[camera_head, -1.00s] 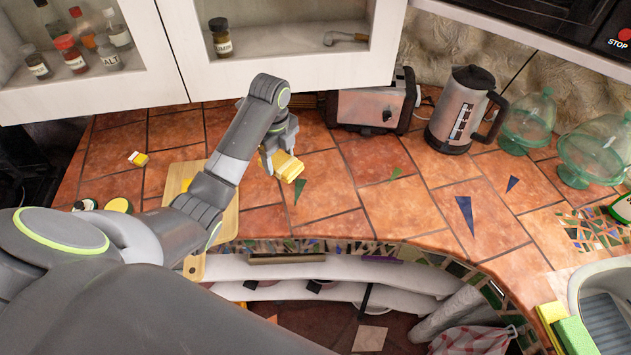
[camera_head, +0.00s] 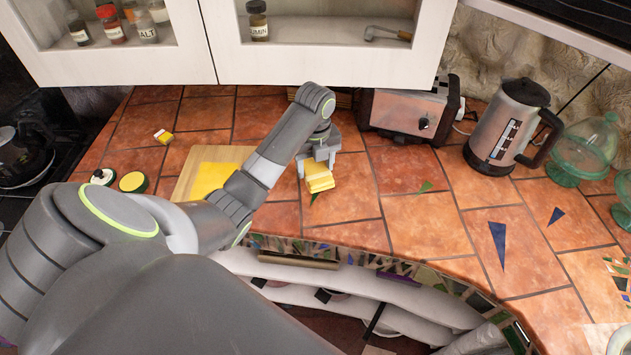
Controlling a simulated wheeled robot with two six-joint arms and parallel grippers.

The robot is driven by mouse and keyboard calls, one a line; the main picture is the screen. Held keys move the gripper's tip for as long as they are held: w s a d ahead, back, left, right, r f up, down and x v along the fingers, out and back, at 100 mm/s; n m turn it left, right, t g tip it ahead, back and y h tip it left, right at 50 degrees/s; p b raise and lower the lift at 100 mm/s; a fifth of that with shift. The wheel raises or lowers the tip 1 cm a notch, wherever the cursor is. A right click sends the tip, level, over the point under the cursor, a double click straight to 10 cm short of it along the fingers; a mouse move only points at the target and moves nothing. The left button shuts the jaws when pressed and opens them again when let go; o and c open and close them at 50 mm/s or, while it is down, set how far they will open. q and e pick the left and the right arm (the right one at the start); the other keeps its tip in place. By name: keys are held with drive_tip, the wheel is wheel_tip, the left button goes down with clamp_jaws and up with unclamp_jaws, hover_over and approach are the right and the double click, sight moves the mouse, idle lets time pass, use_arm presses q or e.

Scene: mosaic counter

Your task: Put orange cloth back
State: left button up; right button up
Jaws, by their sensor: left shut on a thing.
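My left gripper (camera_head: 319,160) is shut on a yellow, folded-looking block (camera_head: 320,181) that could be the cloth. It is held over the tiled counter, to the right of the cutting board. The fingers cover its upper end, and I cannot tell whether its lower end touches the tiles. No clearly orange cloth shows now.
A wooden board (camera_head: 184,182) with a flat yellow piece lies left, partly behind my arm. A toaster (camera_head: 395,112), a kettle (camera_head: 503,125) and green glass domes (camera_head: 585,147) stand at the back right. Open shelves lie below the counter edge. Tiles right of the gripper are mostly clear.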

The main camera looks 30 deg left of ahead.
sight(315, 169)
use_arm(q)
wheel_tip(315, 169, down, 3)
drive_tip(key=shift+s+f+p, duration=0.1)
drive_tip(key=shift+p, duration=0.2)
drive_tip(key=shift+f, duration=0.4)
use_arm(e)
drive_tip(key=shift+w+d+r, duration=0.1)
drive_tip(key=shift+d+r, duration=0.35)
drive_tip(key=shift+r, duration=0.05)
use_arm(q)
drive_tip(key=shift+f, duration=0.1)
drive_tip(key=o, duration=0.9)
drive_tip(key=shift+o, duration=0.2)
wheel_tip(315, 169, up, 5)
drive_tip(key=shift+r+b, duration=0.1)
drive_tip(key=shift+b, duration=0.5)
wheel_tip(315, 169, up, 6)
drive_tip(key=p, duration=0.6)
drive_tip(key=shift+f, duration=0.2)
drive_tip(key=shift+r+p, duration=0.75)
use_arm(e)
wheel_tip(315, 169, up, 6)
drive_tip(key=shift+a+r, duration=0.15)
